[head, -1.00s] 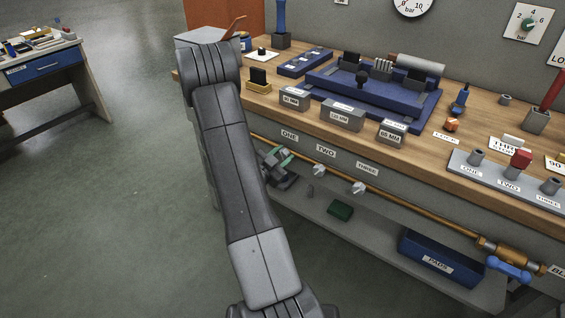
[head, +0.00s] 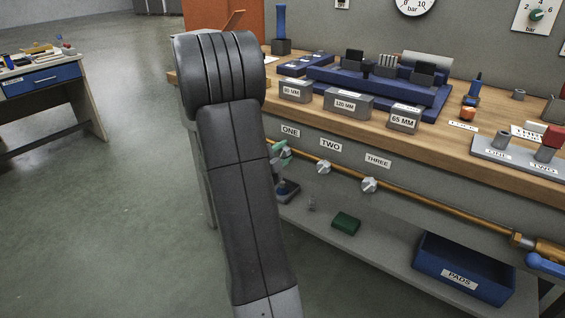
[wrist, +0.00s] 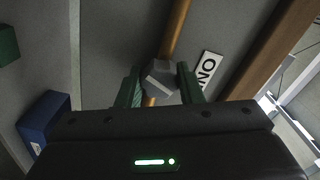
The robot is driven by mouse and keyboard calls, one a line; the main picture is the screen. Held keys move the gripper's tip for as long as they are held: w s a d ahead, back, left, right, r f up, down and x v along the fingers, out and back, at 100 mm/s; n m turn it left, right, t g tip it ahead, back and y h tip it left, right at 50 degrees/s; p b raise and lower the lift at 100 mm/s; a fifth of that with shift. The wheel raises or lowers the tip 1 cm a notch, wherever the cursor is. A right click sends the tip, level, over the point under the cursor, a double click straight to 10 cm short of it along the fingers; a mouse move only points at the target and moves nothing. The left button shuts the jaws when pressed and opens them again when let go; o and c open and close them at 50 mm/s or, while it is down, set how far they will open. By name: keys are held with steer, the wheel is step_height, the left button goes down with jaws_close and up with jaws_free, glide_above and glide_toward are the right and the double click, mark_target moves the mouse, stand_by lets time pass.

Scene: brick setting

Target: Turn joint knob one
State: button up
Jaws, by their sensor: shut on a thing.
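Joint knob one (wrist: 160,75) is a grey faceted knob on the copper pipe (wrist: 176,30) in the wrist view. The green fingers of my gripper (wrist: 159,84) stand on either side of it, shut on it. A white label (wrist: 208,68), partly hidden and reading "ON", lies just right of the knob. In the head view the label ONE (head: 290,131) is on the bench front, and my gripper (head: 284,153) shows partly beside my arm below it. Knob one cannot be made out there.
Knobs two (head: 323,167) and three (head: 369,185) sit farther right along the pipe. The lower shelf holds a green block (head: 346,222) and a blue PADS bin (head: 463,270). Labelled grey blocks (head: 347,104) stand near the bench edge.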

steer(key=shift+m+b, duration=0.35)
steer(key=shift+m, duration=0.05)
steer(key=o, duration=1)
steer(key=shift+c, duration=0.2)
steer(key=p+v, duration=0.2)
steer(key=v, duration=1.1)
steer(key=shift+s+a, duration=0.25)
steer(key=shift+s, duration=0.1)
steer(key=b+x, duration=0.2)
steer(key=x, duration=1.2)
